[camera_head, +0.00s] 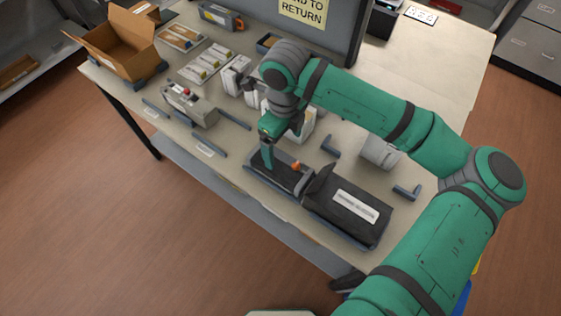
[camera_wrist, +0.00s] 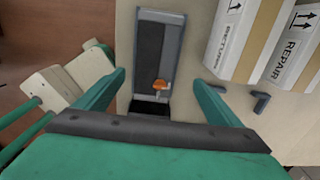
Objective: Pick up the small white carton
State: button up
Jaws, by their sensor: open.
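Several white cartons stand on the table. One white carton (camera_head: 303,124) is partly hidden behind my gripper in the head view, another (camera_head: 235,74) is farther back, and a pale box (camera_head: 380,152) is to the right. I cannot tell which is the small one. In the wrist view, a carton marked RETURN (camera_wrist: 232,40) and one marked REPAIR (camera_wrist: 302,55) lie right of my fingers. My gripper (camera_wrist: 158,80) is open and empty, pointing down over a dark tray; it also shows in the head view (camera_head: 267,157). It touches no carton that I can see.
The dark tray (camera_wrist: 173,50) has an orange knob (camera_wrist: 160,86) in it. An open cardboard box (camera_head: 118,42) and a grey control box with a red button (camera_head: 190,105) are left. A grey signed panel (camera_head: 265,14) stands behind.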

aim_at(280, 163)
jog(key=f, duration=0.5)
jog(key=shift+s+a+f, duration=0.2)
jog(key=shift+s+a, duration=0.1)
jog(key=shift+a, duration=0.05)
jog(key=shift+a+f, duration=0.2)
jog(key=shift+f, duration=2)
jog(key=c, duration=1.5)
jog(key=shift+r, duration=0.15)
